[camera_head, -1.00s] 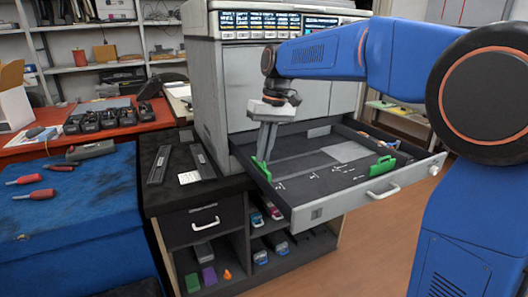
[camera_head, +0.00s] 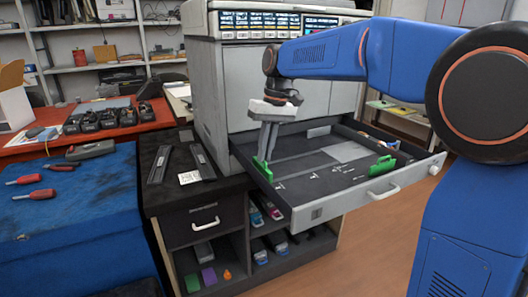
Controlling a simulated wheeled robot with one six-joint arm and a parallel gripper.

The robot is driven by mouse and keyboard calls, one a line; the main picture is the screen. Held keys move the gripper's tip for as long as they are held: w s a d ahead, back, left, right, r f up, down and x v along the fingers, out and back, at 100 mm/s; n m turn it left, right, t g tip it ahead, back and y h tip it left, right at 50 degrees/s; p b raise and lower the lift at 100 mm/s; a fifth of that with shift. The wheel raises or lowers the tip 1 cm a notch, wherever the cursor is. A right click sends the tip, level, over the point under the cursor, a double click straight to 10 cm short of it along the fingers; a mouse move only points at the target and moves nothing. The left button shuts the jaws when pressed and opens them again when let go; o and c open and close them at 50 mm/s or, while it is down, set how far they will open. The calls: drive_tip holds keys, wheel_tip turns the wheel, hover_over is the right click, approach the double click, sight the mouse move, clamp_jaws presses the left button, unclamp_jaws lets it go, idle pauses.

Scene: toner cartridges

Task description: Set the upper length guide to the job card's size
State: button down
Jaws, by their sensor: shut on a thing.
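The paper drawer (camera_head: 310,205) of the grey printer (camera_head: 235,75) is pulled out. A green guide (camera_head: 262,170) stands at the drawer's left side, and my gripper (camera_head: 265,155) points down with its fingers shut on it. A second green guide (camera_head: 382,165) stands apart at the right of the drawer. White size marks (camera_head: 315,176) lie on the drawer floor between them, too small to read. A white card (camera_head: 189,177) lies on the dark cabinet top left of the drawer; its print is too small to read.
The dark cabinet (camera_head: 175,210) under the printer holds small coloured items on its shelves. Two dark bars (camera_head: 159,164) lie on its top. A blue bench (camera_head: 70,220) with red-handled tools is at the left. The drawer floor between the guides is clear.

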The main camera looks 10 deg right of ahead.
drive_tip(key=shift+w+d, duration=0.2)
drive_tip(key=shift+d, duration=0.3)
drive_tip(key=shift+w+d, duration=0.2)
drive_tip(key=shift+d, duration=0.3)
drive_tip(key=c, duration=1.9)
unclamp_jaws()
drive_tip(key=w+d+r, duration=0.1)
drive_tip(key=d+r, duration=0.2)
drive_tip(key=r, duration=1.4)
